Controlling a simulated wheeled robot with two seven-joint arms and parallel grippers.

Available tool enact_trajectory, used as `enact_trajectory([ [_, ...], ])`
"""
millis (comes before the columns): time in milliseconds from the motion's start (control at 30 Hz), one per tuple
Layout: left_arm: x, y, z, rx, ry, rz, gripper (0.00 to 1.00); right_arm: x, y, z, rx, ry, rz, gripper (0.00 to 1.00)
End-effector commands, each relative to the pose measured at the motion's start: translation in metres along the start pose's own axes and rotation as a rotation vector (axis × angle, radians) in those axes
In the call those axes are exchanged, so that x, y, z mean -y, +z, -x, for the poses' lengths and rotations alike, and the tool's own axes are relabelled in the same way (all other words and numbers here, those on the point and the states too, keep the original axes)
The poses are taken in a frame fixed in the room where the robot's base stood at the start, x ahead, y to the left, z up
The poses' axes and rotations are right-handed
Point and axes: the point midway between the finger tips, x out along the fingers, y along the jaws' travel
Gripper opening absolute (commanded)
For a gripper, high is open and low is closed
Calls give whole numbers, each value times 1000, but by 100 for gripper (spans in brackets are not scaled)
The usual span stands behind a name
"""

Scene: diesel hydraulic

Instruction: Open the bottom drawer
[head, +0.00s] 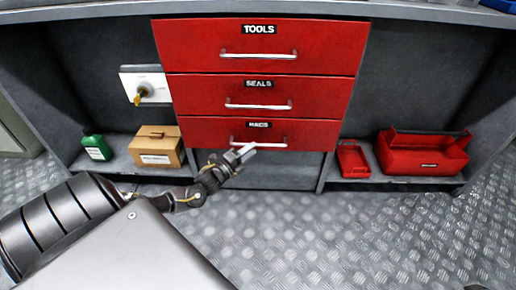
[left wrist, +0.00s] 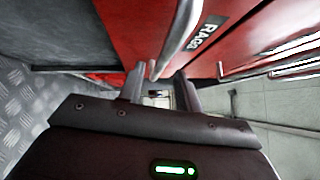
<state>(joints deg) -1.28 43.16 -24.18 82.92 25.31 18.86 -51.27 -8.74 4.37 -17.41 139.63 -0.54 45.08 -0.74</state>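The bottom drawer (head: 205,133) is red, labelled RAGS, and looks shut, its front in line with the drawers above. Its silver bar handle (head: 270,145) runs across the front, and its left end is partly hidden by my left gripper (head: 240,155). In the left wrist view the drawer front (left wrist: 125,30) and the handle (left wrist: 178,38) are close by. My left gripper (left wrist: 160,82) is open there, its two fingers apart, and the handle's end shows between them. I cannot tell whether the fingers touch the bar. My right gripper is not in view.
Drawers labelled TOOLS (head: 190,45) and SEALS (head: 195,92) are above, shut. A cardboard box (head: 156,146) and a green container (head: 97,147) stand on the left shelf. Red trays (head: 420,155) sit on the right shelf. The metal floor in front (head: 330,235) is clear.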

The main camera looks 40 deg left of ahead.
Motion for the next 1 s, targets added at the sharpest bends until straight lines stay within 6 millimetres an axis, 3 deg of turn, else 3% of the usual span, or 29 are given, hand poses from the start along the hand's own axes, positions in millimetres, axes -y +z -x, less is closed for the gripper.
enact_trajectory([
  [100,-2,0,-20,1,-3,0,34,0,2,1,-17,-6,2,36],
  [267,-1,0,-36,2,-1,0,34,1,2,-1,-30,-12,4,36],
  [633,0,0,-42,0,1,1,34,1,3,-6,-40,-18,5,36],
  [900,0,0,-42,1,1,1,1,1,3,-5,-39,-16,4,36],
  [1000,0,0,-42,1,1,1,0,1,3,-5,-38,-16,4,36],
])
